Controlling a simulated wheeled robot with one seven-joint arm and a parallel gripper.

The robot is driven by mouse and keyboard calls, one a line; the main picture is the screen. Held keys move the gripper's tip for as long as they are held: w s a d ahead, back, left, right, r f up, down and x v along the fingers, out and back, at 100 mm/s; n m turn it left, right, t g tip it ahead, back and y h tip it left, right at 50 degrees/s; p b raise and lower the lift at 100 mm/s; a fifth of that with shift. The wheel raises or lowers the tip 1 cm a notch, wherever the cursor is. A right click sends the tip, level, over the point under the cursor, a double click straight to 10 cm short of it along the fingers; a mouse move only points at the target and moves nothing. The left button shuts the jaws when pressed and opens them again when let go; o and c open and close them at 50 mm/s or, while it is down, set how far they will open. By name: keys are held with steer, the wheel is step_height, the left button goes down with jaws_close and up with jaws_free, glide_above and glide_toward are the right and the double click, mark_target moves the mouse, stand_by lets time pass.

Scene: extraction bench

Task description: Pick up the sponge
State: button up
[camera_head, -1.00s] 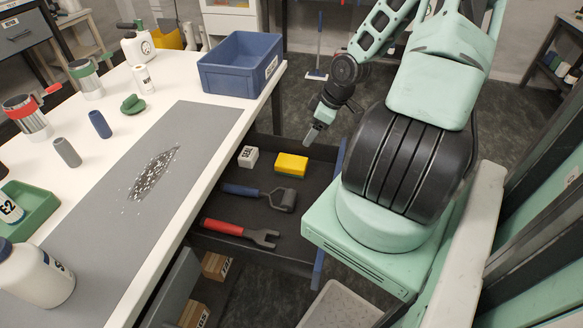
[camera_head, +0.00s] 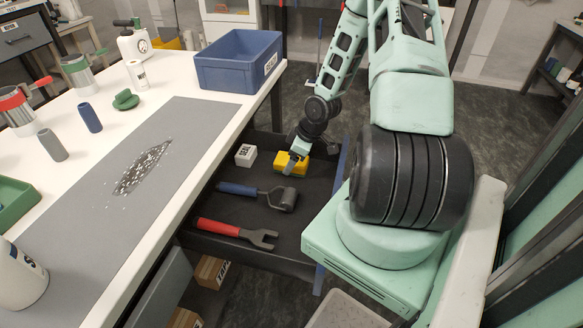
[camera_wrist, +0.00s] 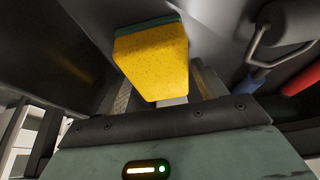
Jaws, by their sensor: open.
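The yellow sponge (camera_head: 281,159) lies in the open dark drawer (camera_head: 228,205), towards its far end. My gripper (camera_head: 292,163) is down at the sponge and hides part of it. In the wrist view the sponge (camera_wrist: 155,62), yellow with a green layer along one edge, shows between the two fingers of my gripper (camera_wrist: 165,92). The fingers are apart, one on each side. I cannot tell whether either finger touches it.
The drawer also holds a white labelled block (camera_head: 246,155), a blue-handled roller (camera_head: 262,194) and a red-handled fork-like tool (camera_head: 235,232). The white bench (camera_head: 226,112) with a blue bin (camera_head: 236,68) stands to the left.

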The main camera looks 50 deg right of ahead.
steer(key=shift+w+f, duration=0.2)
steer(key=shift+f, duration=0.25)
steer(key=shift+f, duration=0.2)
steer(key=c, duration=0.7)
